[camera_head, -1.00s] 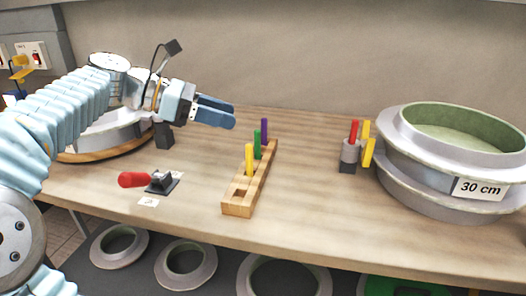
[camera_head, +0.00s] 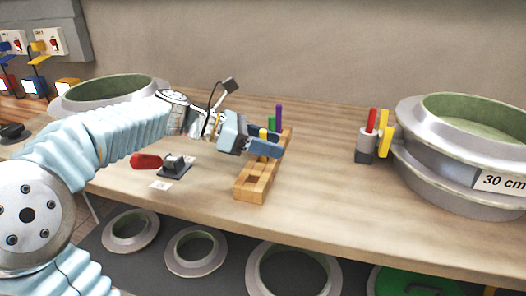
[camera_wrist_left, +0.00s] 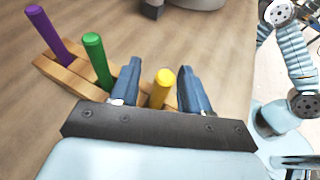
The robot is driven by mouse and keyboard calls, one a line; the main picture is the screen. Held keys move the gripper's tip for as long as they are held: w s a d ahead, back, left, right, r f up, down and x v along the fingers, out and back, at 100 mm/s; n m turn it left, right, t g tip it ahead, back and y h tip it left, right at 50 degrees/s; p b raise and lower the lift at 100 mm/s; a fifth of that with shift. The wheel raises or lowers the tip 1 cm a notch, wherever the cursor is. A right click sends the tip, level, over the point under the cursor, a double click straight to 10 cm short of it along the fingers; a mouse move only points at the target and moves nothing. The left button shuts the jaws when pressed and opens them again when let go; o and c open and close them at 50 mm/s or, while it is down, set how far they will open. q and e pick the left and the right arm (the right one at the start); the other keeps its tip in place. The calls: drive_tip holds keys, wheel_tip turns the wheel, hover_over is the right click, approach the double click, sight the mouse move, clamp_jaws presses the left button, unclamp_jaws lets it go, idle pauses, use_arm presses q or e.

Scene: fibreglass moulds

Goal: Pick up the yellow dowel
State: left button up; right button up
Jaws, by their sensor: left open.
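The yellow dowel (camera_wrist_left: 161,89) stands upright in the wooden block (camera_head: 251,187), in line with a green dowel (camera_wrist_left: 95,58) and a purple dowel (camera_wrist_left: 47,33). My left gripper (camera_head: 268,147) is open at the block. In the left wrist view, its two blue fingers (camera_wrist_left: 157,85) are on either side of the yellow dowel, with a gap beside each. In the head view the fingers hide most of the yellow dowel; only its top (camera_head: 263,132) shows. My right gripper is not in view.
A grey holder (camera_head: 368,141) with red and yellow sticks and a large round mould (camera_head: 440,165) labelled 30 cm stand at the right. Another mould (camera_head: 105,92) is behind my left arm. Table between block and holder is clear.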

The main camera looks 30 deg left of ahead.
use_arm(q)
drive_tip(key=shift+w+d+f, duration=0.15)
drive_tip(key=shift+w+d, duration=0.05)
drive_tip(key=shift+d, duration=0.05)
clamp_jaws()
